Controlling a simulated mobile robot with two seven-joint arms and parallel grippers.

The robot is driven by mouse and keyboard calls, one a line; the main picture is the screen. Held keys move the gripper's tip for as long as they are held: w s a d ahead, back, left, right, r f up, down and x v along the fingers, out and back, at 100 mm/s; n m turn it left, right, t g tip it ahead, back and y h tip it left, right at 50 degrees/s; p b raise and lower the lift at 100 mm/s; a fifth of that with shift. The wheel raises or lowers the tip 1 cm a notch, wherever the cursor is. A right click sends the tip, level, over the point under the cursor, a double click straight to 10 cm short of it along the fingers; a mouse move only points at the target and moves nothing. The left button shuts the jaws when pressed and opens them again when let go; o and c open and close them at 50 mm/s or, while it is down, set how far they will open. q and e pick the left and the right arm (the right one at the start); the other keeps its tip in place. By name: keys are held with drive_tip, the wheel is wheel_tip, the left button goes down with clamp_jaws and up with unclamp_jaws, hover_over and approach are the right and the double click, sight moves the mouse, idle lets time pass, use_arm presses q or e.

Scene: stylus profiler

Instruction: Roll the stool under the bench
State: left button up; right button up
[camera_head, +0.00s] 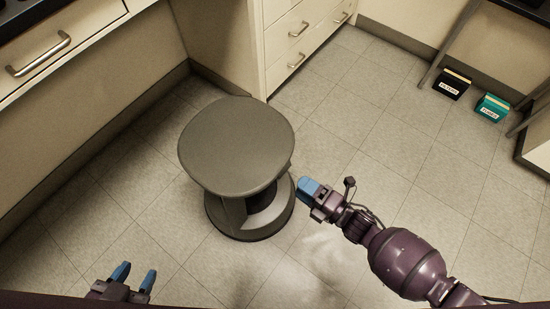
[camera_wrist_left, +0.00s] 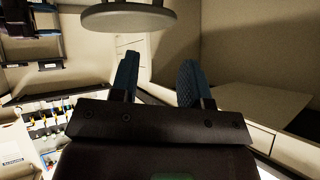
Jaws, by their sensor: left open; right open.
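The stool (camera_head: 236,147) has a round grey-brown seat and a wide round base (camera_head: 250,230). It stands upright on the tiled floor in the middle of the head view, near the inner corner of the cabinets. A round disc shape, likely the stool, shows at the top of the left wrist view (camera_wrist_left: 128,18). My left gripper (camera_head: 134,277) is open and empty at the lower left, apart from the stool. My right gripper (camera_head: 308,190) is close to the right side of the stool's base; whether it touches is unclear. The bench (camera_head: 60,28) runs along the upper left.
A drawer cabinet (camera_head: 290,50) stands behind the stool. A black box (camera_head: 452,84) and a teal box (camera_head: 492,107) sit on the floor at the upper right, near grey metal legs (camera_head: 452,45). The floor right of the stool is mostly clear.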

sight(272, 167)
drive_tip(key=b+x, duration=0.2)
drive_tip(key=x, duration=0.8)
drive_tip(key=shift+w+a+f, duration=0.1)
drive_tip(key=shift+w+a, duration=0.15)
drive_tip(key=shift+a, duration=0.05)
drive_tip(key=shift+c, duration=0.3)
clamp_jaws()
